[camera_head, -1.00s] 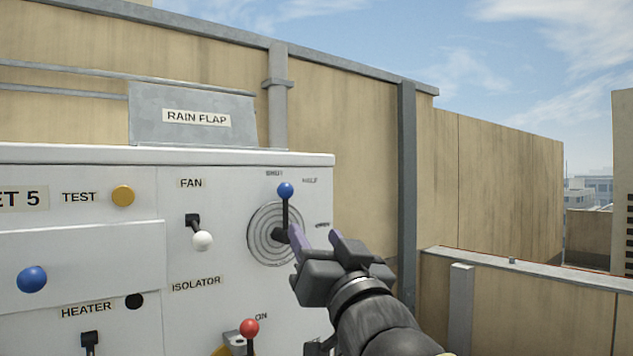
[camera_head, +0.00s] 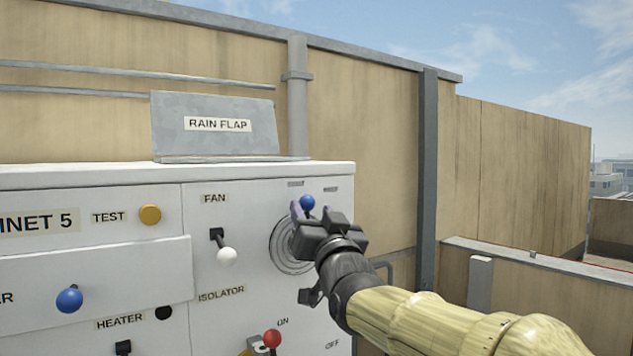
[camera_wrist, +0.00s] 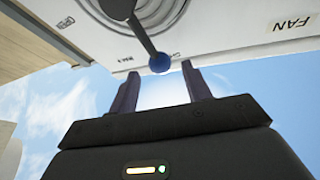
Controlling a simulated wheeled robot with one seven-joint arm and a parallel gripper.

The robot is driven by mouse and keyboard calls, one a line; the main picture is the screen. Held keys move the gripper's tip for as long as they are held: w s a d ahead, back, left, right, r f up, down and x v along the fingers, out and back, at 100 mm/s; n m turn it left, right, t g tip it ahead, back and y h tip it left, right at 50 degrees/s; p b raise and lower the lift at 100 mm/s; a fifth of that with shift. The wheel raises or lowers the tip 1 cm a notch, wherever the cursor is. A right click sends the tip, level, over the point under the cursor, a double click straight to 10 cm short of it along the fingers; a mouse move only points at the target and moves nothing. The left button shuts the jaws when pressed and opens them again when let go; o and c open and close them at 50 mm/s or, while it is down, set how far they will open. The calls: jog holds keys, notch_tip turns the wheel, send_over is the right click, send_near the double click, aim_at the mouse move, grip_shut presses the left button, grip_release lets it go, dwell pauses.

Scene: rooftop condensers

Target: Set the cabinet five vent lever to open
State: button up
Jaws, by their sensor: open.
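The vent lever on the cabinet five panel has a blue ball knob (camera_head: 307,202) and a dark stem over a round ringed grey vent (camera_head: 281,247). In the head view my gripper hides the stem and much of the vent. The wrist view shows the stem running from the vent (camera_wrist: 172,12) to the blue knob (camera_wrist: 160,62). The lever points up towards the top label. My gripper (camera_head: 312,211) is open at the knob. In the wrist view the knob lies between the lines of the two fingers, at or just beyond their tips (camera_wrist: 161,76). I cannot tell whether they touch.
A fan lever with a white knob (camera_head: 227,257) is left of the vent. An isolator lever with a red knob (camera_head: 272,338) is below. A rain flap (camera_head: 214,125) stands on the cabinet top. A post (camera_head: 427,180) and wall are behind; open air is right.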

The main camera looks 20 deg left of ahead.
aim_at(310, 206)
jog(key=p+x, duration=0.1)
jog(key=x, duration=0.3)
jog(key=shift+w+a+p, duration=0.1)
jog(key=shift+p, duration=0.3)
grip_shut()
